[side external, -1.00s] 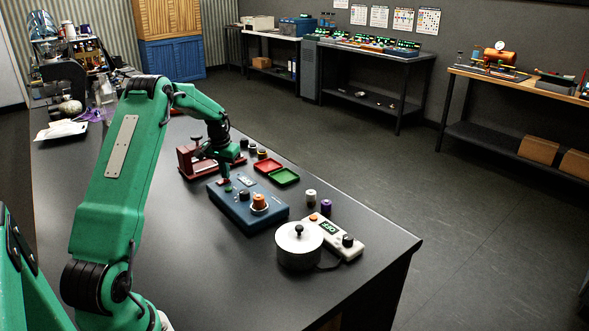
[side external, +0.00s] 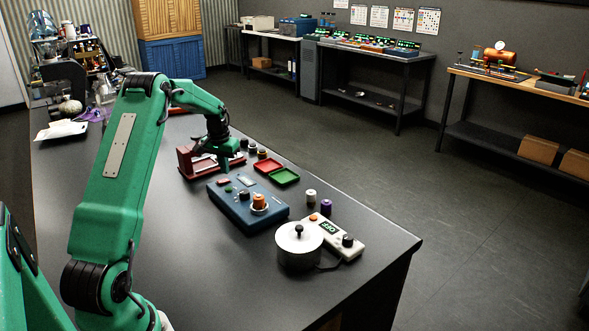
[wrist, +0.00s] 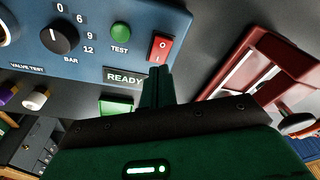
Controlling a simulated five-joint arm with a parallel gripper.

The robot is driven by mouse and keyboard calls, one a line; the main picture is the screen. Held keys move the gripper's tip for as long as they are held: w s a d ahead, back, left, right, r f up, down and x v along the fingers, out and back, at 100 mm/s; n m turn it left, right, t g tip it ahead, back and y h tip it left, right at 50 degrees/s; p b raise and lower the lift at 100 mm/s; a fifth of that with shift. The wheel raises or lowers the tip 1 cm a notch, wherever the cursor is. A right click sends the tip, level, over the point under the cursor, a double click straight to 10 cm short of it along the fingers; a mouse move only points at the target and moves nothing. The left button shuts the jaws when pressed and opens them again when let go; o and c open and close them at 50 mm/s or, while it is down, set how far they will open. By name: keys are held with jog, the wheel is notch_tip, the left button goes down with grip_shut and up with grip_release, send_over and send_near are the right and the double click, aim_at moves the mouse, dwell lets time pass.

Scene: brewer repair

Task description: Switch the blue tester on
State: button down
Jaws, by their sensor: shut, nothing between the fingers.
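The blue tester (side external: 243,212) stands on the black bench in the side view. In the wrist view its blue panel (wrist: 130,14) shows a black dial (wrist: 58,40), a green TEST button (wrist: 121,33) and a red rocker switch (wrist: 159,50) marked I and 0. Its small display (wrist: 125,77) reads READY. I cannot tell which end of the rocker is pressed in. My gripper (side external: 226,168) is shut and empty above the tester's far end. In the wrist view its fingertips (wrist: 158,70) appear just below the rocker; whether they touch is unclear.
A dark red fixture (side external: 187,160) stands behind the tester. Red (side external: 267,165) and green (side external: 285,177) trays lie to its right. A silver pot (side external: 299,258) and a white meter (side external: 345,245) stand in front. The bench is clear at front left.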

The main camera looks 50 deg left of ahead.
aim_at(227, 180)
notch_tip(227, 180, up, 5)
jog(key=shift+f, duration=0.1)
dwell(0.7)
dwell(0.3)
jog(key=s+d+r+m+t, duration=0.1)
jog(key=d+r, duration=0.4)
jog(key=d, duration=0.3)
jog(key=s+d+r+m, duration=0.1)
jog(key=d+r, duration=0.3)
jog(key=d, duration=0.3)
jog(key=s+d+r+m+t, duration=0.1)
jog(key=s+d+r, duration=0.1)
jog(key=d+r, duration=0.45)
jog(key=s+d+f+m+t+h, duration=0.1)
jog(key=s+d+f+m+t, duration=0.1)
jog(key=s+d, duration=1.5)
jog(key=shift+d+f+m, duration=0.3)
jog(key=shift+d+m, duration=0.2)
jog(key=shift+d, duration=0.45)
